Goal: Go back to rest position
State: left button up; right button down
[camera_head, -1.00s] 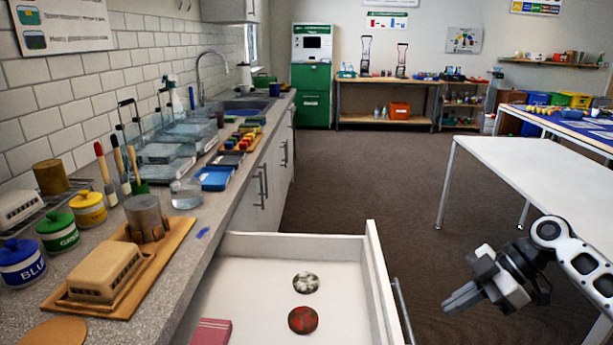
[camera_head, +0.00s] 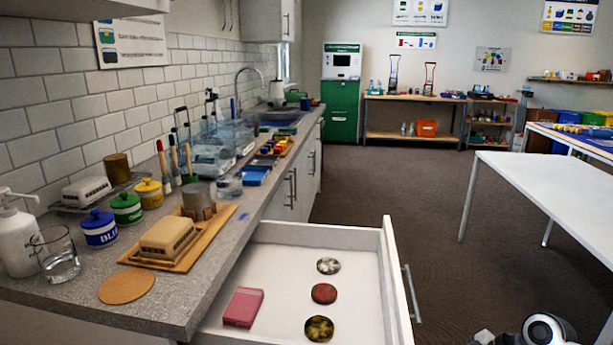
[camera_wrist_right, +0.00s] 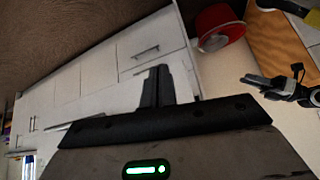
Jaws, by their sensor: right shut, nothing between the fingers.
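My right gripper (camera_wrist_right: 157,87) shows in the right wrist view with its two dark fingers together and nothing between them. It points at blurred white cabinet fronts (camera_wrist_right: 85,85). In the head view only a rounded joint of my right arm shows at the bottom right corner; the fingers are not clearly visible there. A dark gripper-like part (camera_wrist_right: 265,82) at the right of the right wrist view looks like my left gripper; its jaws are too small and dark to judge. My left arm is not in the head view.
An open white drawer (camera_head: 390,270) juts from the counter, holding three round patterned discs (camera_head: 324,293) and a pink block (camera_head: 243,307). The counter carries jars, a board and a glass (camera_head: 57,254). A white table (camera_head: 550,190) stands at right; the floor between is clear.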

jog(key=s+a+f+m+t+h, duration=0.1)
jog(key=s+a+f+m+t, duration=0.35)
jog(key=s+a+f, duration=0.5)
jog(key=s+a+r+m+t+h, duration=0.2)
jog(key=s+r+m+t, duration=0.2)
jog(key=s+m, duration=0.2)
jog(key=shift+r+m+h, duration=0.3)
jog(key=shift+r+m, duration=0.05)
jog(key=shift+w+a, duration=0.1)
